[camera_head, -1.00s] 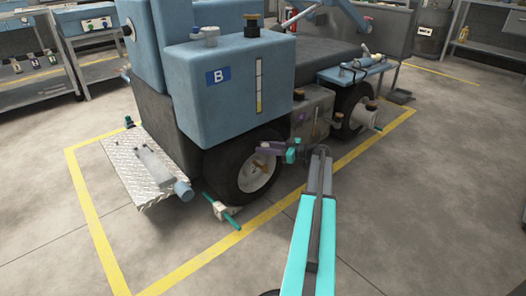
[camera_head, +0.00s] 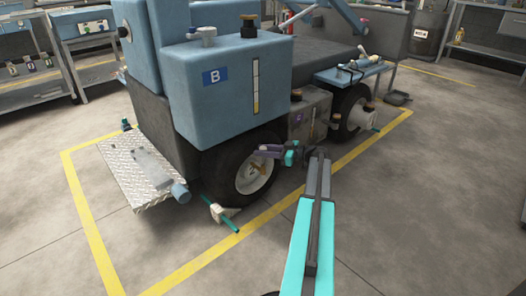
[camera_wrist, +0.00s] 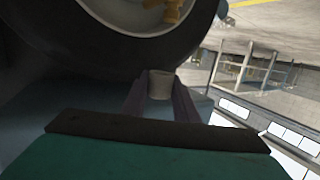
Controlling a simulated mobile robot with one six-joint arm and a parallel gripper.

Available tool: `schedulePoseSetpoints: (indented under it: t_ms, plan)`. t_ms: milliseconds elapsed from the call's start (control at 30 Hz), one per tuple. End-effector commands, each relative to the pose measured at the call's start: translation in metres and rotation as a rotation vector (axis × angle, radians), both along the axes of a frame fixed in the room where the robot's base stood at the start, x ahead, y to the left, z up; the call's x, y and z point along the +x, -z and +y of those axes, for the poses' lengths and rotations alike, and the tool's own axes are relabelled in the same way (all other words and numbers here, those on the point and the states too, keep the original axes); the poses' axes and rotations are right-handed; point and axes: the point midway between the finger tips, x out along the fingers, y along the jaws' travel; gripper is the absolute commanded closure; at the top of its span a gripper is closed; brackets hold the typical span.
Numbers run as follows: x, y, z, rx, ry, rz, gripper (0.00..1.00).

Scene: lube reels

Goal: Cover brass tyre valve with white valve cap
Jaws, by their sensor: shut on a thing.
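My gripper (camera_head: 260,150) is in front of the upper part of the truck's front wheel (camera_head: 228,178). In the wrist view, its purple fingers (camera_wrist: 160,88) are shut on a small whitish cap (camera_wrist: 160,82). The cap sits between the fingertips, close to the dark tyre and apart from the brass-coloured part. That brass-coloured part (camera_head: 258,169) shows inside the pale wheel rim, just below my gripper. It also shows in the wrist view (camera_wrist: 174,10), cut off by the top edge. I cannot make out which bit of it is the tyre valve.
The blue truck body (camera_head: 235,95) rises close behind my gripper. A chock with a green bar (camera_head: 222,213) lies by the tyre. A treadplate step (camera_head: 128,170) juts out at left. The floor right of the yellow line (camera_head: 395,130) is clear.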

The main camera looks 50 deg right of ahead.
Motion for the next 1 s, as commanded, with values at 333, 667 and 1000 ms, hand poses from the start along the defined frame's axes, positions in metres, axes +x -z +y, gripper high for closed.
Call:
schedulePoseSetpoints:
  t_ms: [333, 667, 1000]
  plan:
    - [0.001, 0.018, 0.000, 0.001, 0.000, 0.000, 0.94]
    - [0.001, 0.033, 0.001, 0.000, -0.001, 0.000, 0.94]
    - [0.001, 0.049, 0.001, 0.000, -0.001, 0.000, 0.94]
